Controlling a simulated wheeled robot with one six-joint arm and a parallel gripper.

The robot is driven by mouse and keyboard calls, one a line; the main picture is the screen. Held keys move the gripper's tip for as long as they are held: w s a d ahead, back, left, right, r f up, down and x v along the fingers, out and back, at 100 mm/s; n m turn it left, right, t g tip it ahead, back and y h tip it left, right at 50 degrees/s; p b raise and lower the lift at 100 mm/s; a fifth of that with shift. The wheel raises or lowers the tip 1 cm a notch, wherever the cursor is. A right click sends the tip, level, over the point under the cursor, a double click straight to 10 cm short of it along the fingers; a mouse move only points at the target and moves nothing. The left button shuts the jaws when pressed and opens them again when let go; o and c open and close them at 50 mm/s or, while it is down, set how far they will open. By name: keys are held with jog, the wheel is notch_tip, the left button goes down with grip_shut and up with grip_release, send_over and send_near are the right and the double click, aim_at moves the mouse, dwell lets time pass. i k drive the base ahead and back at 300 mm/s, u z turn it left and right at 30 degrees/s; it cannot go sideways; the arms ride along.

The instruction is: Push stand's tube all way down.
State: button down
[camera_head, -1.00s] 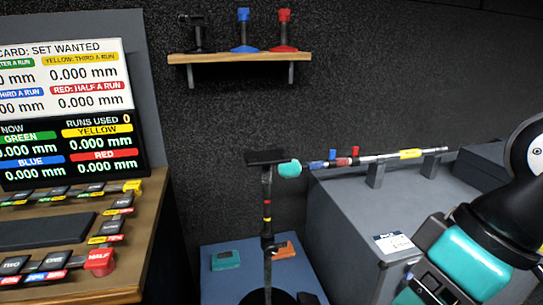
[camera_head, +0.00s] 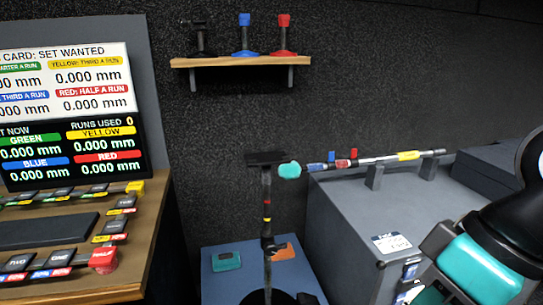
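The stand (camera_head: 267,205) is a thin dark upright tube with a flat black plate (camera_head: 266,158) on top. Its tube carries red and yellow bands, and a dark collar (camera_head: 269,245) sits lower down. Its round black base is cut off by the bottom edge of the picture. The tube stands raised well above the collar. My arm, black and teal, shows at the lower right, apart from the stand. My gripper's fingertips are not in the picture.
A grey case (camera_head: 350,215) right of the stand carries a horizontal rod (camera_head: 375,160) with a teal end near the plate. A console (camera_head: 75,250) with a screen (camera_head: 70,120) is at left. A wooden shelf (camera_head: 240,61) holds small stands. A blue surface (camera_head: 225,285) lies below.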

aim_at(265, 161)
jog(key=u, duration=0.05)
jog(key=k, duration=1.2)
jog(key=u, duration=0.75)
jog(key=i, duration=2.15)
jog(key=z, duration=0.8)
